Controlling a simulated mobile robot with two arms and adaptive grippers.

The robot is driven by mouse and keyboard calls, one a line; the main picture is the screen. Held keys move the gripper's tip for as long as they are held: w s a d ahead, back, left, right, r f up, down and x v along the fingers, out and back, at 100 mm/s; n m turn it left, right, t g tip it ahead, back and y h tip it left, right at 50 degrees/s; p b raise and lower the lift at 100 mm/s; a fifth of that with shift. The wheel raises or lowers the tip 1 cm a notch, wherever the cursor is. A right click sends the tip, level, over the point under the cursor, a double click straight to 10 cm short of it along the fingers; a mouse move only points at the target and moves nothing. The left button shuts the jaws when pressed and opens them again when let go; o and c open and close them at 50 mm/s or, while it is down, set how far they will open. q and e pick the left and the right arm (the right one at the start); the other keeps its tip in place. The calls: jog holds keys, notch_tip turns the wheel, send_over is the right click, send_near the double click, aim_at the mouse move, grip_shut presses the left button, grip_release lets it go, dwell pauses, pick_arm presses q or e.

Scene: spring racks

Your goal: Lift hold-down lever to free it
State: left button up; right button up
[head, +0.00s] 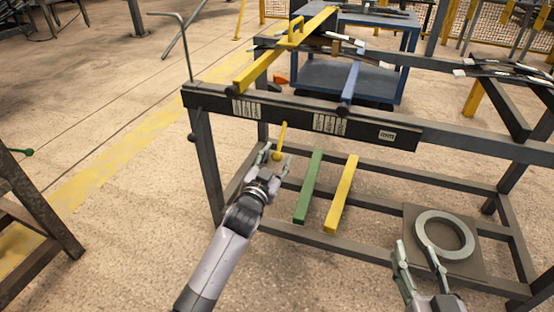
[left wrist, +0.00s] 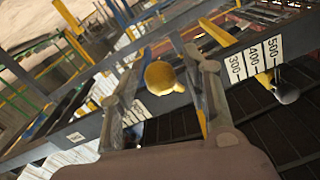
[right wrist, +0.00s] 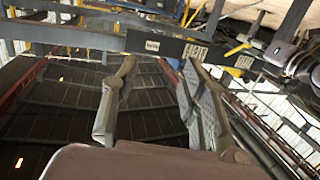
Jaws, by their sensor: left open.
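The hold-down lever is a thin yellow rod with a round yellow knob (head: 277,155) at its lower end, hanging below the rack's dark front beam (head: 290,119). My left gripper (head: 274,156) is open, with its fingers on either side of the knob. In the left wrist view the yellow knob (left wrist: 161,77) lies between the two open fingers, with a visible gap on the right; contact on the left is unclear. My right gripper (head: 418,258) is open and empty at the lower right, near a grey ring (head: 445,235). The right wrist view shows nothing between its fingers (right wrist: 150,105).
A green bar (head: 309,187) and a yellow bar (head: 341,195) lie across the rack's lower frame. The ring rests on a dark square plate (head: 480,266). A yellow arm (head: 262,67) and a blue one (head: 350,84) cross the top. Open floor lies to the left.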

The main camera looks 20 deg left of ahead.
pick_arm(q)
jog(key=shift+w, duration=0.5)
jog(key=shift+c, duration=0.5)
grip_shut()
